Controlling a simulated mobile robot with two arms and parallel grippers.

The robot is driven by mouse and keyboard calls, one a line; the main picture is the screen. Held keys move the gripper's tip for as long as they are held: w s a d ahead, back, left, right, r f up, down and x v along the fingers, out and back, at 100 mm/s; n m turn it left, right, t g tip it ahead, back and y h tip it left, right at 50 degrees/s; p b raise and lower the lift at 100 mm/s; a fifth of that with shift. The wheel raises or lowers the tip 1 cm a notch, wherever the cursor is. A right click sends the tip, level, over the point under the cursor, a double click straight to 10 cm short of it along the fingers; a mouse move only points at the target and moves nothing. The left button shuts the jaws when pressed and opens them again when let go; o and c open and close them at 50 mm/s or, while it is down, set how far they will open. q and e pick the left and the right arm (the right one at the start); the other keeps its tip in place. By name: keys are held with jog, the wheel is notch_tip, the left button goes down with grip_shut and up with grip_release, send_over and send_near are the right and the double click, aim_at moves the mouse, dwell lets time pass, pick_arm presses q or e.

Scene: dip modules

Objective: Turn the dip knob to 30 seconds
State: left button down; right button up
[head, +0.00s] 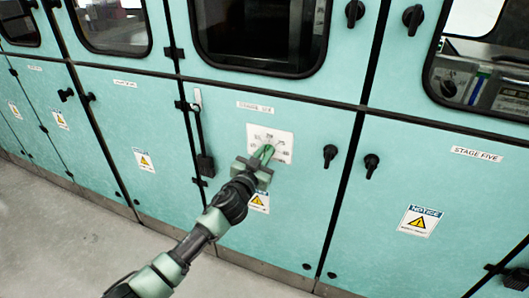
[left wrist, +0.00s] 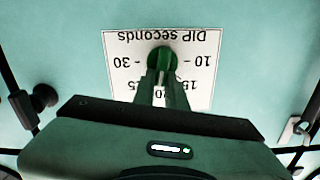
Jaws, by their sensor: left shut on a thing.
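The white dip dial plate (head: 284,136) is on the teal cabinet door. In the head view, its numbers run over the top, with the higher ones at the right. In the left wrist view the plate (left wrist: 205,92) appears upside down, with "DIP seconds" at the top and 30 at the left. The round green dip knob (left wrist: 161,57) sits at the plate's middle. My left gripper (left wrist: 162,78) is shut on the knob, and it also shows in the head view (head: 266,154). The fingers hide part of the knob, so I cannot tell where it points. My right gripper is out of view.
Black door handles (head: 330,154) (head: 371,164) stick out to the right of the dial. A black lever with a box (head: 205,164) is at its left. A warning label (head: 259,200) is below. The grey floor (head: 60,235) in front is clear.

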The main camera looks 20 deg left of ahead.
pick_arm(q)
jog(key=shift+s+d+f+m, duration=0.1)
jog(key=shift+d+f+m, duration=0.2)
jog(key=shift+m, duration=2.3)
jog(key=shift+w+d+f+m, duration=0.1)
jog(key=shift+d+f+m, duration=0.2)
jog(key=shift+m, duration=2.3)
jog(key=shift+s+d+f+m, duration=0.15)
jog(key=shift+f+m, duration=0.2)
jog(key=shift+m, duration=2.25)
jog(key=c, duration=1.4)
grip_release()
jog(key=shift+c, duration=0.2)
jog(key=s, duration=0.7)
jog(key=shift+s+a, duration=0.35)
